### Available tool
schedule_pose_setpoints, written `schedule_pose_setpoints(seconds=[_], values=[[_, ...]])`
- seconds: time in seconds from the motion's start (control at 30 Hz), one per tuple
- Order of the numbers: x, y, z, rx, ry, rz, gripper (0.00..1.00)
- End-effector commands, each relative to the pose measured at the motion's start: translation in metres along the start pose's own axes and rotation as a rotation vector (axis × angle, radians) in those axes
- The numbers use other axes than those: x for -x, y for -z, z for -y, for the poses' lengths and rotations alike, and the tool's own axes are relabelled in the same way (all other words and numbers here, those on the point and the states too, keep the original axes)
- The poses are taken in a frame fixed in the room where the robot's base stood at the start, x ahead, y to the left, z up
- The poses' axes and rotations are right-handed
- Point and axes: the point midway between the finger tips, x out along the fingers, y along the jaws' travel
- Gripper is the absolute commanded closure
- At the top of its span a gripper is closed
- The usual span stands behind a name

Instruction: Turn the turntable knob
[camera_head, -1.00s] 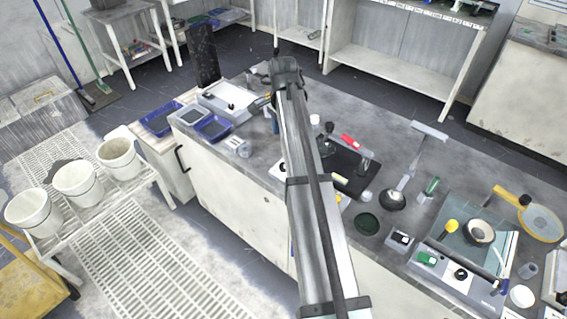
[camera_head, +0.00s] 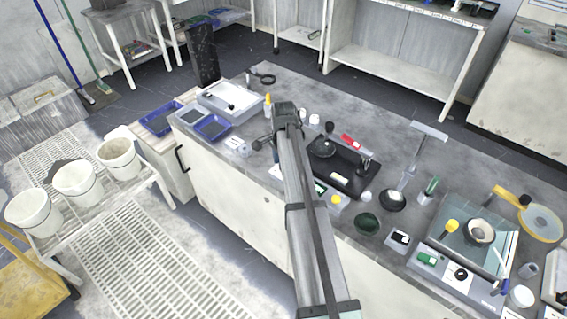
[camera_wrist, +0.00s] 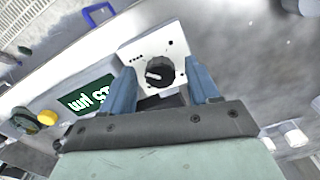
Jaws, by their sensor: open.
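The knob (camera_wrist: 158,72) is round and black with a white pointer mark, on a white panel (camera_wrist: 145,48) in the wrist view. My gripper (camera_wrist: 163,88) is open, with one blue finger on each side of the knob. I cannot tell whether either finger touches it.
Blue trays (camera_head: 213,127) and a white tray (camera_head: 228,97) lie left of my arm. White buckets (camera_head: 78,178) stand beyond the left end of the bench.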

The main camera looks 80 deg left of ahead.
Motion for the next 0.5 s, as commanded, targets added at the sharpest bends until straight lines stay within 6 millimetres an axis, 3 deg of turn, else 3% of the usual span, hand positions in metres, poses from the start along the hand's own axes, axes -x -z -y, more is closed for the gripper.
schedule_pose_setpoints(seconds=[0.3,0.5], values=[[-0.0023,0.0,0.0,0.0,0.0,0.0,0.4],[-0.0022,0.0,0.0,0.0,0.0,0.0,0.58]])
